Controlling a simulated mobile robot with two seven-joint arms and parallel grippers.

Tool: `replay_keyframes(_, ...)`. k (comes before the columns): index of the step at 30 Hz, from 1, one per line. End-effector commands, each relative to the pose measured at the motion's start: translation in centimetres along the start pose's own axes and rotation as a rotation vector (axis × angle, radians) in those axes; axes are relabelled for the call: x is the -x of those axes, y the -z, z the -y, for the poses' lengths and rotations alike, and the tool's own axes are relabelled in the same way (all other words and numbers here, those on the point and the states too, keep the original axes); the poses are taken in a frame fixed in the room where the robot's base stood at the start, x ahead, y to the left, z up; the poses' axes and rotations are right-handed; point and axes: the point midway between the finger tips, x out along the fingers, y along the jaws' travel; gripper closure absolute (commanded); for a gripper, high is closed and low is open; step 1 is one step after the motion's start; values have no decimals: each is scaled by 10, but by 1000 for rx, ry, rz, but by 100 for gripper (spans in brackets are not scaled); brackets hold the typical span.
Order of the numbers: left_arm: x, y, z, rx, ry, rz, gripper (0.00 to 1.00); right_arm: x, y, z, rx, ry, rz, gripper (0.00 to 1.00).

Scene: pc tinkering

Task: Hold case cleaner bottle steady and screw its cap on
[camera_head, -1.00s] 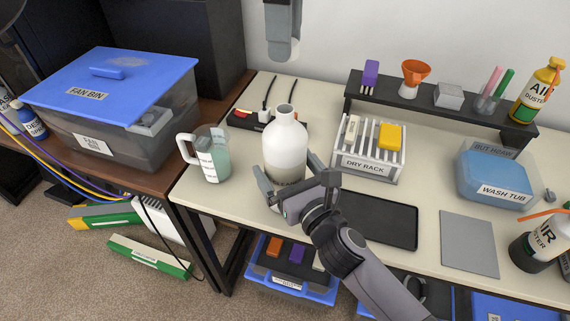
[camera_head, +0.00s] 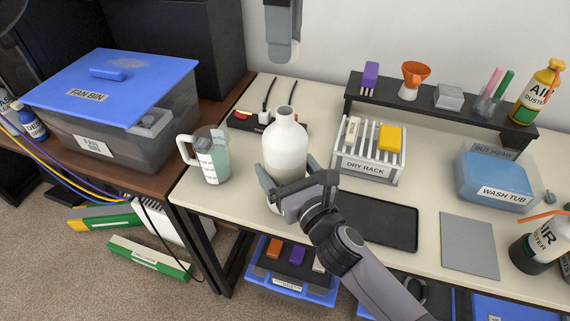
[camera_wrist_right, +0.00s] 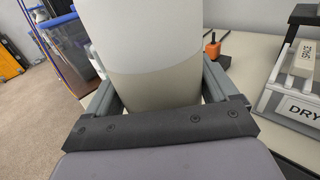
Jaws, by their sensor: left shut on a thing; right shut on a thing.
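The case cleaner bottle (camera_head: 285,145) is white, with an open neck and no cap on it. It stands upright near the table's front left. My right gripper (camera_head: 292,190) reaches it from the front and is shut around its lower body. In the right wrist view the bottle (camera_wrist_right: 153,55) fills the space between the fingers (camera_wrist_right: 160,100). My left gripper (camera_head: 283,48) hangs at the top edge of the head view, pointing down, above and apart from the bottle's neck. It is shut; the cap in its fingers cannot be made out.
A measuring jug (camera_head: 212,155) stands just left of the bottle. A power strip (camera_head: 250,122) lies behind. The dry rack (camera_head: 368,165) and a black tray (camera_head: 375,220) are to the right. A fan bin (camera_head: 120,120) stands on the brown table at left.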

Motion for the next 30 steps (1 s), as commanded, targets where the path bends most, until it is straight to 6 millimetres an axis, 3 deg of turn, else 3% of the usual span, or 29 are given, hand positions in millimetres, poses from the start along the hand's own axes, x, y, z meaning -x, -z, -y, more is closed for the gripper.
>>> replay_keyframes(8, -2, 0, 0, -33, 1, 0, 91, 0, 0, 0, 0, -1, 0, 50)
replay_keyframes(21, -27, 0, 0, -497, 1, 0, 91, 0, 0, 0, 0, -1, 0, 50)
replay_keyframes(30, -30, 0, 0, -562, 0, -1, 91, 0, 0, 0, 0, 0, 0, 50)
